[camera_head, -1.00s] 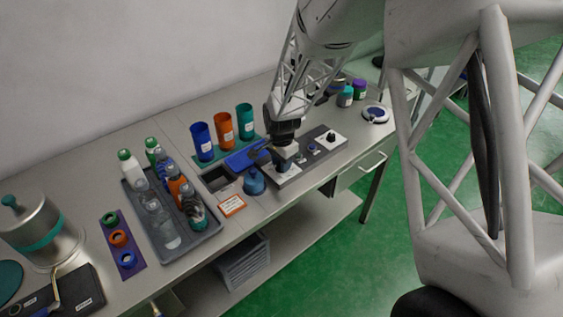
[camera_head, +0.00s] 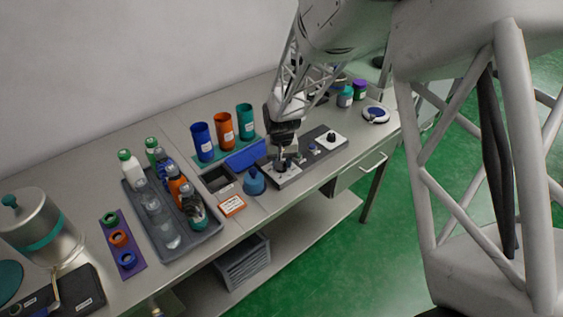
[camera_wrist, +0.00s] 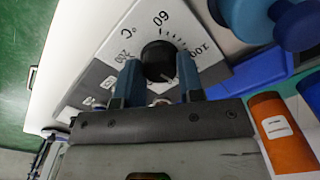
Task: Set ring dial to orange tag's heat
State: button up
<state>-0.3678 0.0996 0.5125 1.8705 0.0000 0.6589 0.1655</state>
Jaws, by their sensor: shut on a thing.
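My gripper (camera_head: 284,160) is down over the left end of the grey control box (camera_head: 313,160). In the wrist view its two blue-grey fingertips (camera_wrist: 160,84) are shut on a black round dial (camera_wrist: 158,58), one on each side. The dial sits on a white plate (camera_wrist: 130,38) marked °C, with 60, 100 and 200 around it. A small light mark shows on the dial, but its exact setting is unclear. The orange-edged tag (camera_head: 232,206) lies at the table's front edge, left of the box; its writing is too small to read.
A blue rounded object (camera_head: 254,182) stands close left of the box; it also shows in the wrist view (camera_wrist: 250,18). Blue, orange and teal cups (camera_head: 223,130) stand behind. A grey tray (camera_head: 203,238) of bottles is farther left. A second knob (camera_head: 331,136) is on the box's right.

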jog(key=n, duration=0.5)
jog(key=shift+n, duration=0.3)
jog(key=n, duration=0.4)
jog(key=shift+n, duration=0.3)
jog(key=o, duration=0.9)
jog(key=shift+r, duration=0.1)
jog(key=shift+r, duration=3.8)
